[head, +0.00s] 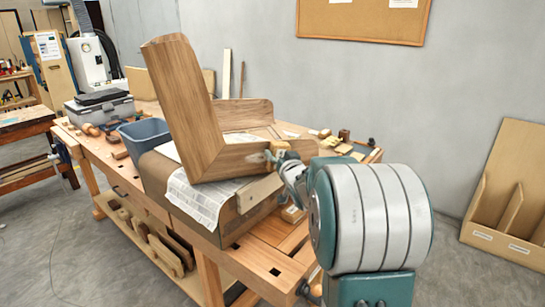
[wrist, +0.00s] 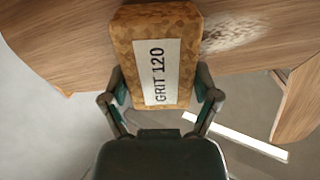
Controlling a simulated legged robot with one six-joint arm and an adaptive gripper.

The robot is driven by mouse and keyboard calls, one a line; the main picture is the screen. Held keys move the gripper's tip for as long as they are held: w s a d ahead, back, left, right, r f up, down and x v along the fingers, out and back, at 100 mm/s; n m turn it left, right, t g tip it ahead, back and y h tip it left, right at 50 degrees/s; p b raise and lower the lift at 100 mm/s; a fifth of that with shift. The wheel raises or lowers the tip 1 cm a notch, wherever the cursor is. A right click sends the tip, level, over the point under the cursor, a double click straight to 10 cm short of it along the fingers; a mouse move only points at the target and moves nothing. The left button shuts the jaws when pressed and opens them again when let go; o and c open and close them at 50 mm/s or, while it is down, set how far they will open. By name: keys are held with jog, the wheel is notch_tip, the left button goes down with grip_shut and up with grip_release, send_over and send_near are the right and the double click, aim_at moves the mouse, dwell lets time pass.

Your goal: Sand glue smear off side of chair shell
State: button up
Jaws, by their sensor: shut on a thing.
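The chair shell (head: 190,110) is a bent, L-shaped piece of wood-grained laminate. It rests on newspaper (head: 198,199) over a brown support block on the workbench, with its tall part leaning up and left. A pale, rough glue smear (head: 257,157) marks its side near the right end. The smear (wrist: 232,29) also shows in the wrist view, just right of the block. My gripper (wrist: 160,92) is shut on a tan cork-like sanding block (wrist: 182,25) labelled "GRIT 120". The block overlaps the shell's side in the wrist view; I cannot tell whether it touches.
The workbench (head: 262,263) also holds a blue-grey bin (head: 146,134), a grey toolbox (head: 102,108) and small wooden pieces near its right end. A corkboard (head: 362,18) hangs on the wall. A wooden rack (head: 512,190) stands at right.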

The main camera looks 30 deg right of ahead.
aim_at(244, 155)
jog(key=shift+s+d, duration=0.15)
jog(key=shift+d, duration=0.4)
jog(key=shift+w+a, duration=0.45)
jog(key=shift+a, duration=1.3)
jog(key=shift+w+a, duration=0.5)
jog(key=shift+a, duration=1.25)
jog(key=shift+w+a, duration=0.45)
jog(key=shift+a, duration=1.3)
jog(key=shift+s, duration=0.1)
jog(key=shift+v, duration=2.95)
jog(key=shift+s, duration=0.1)
jog(key=v, duration=0.3)
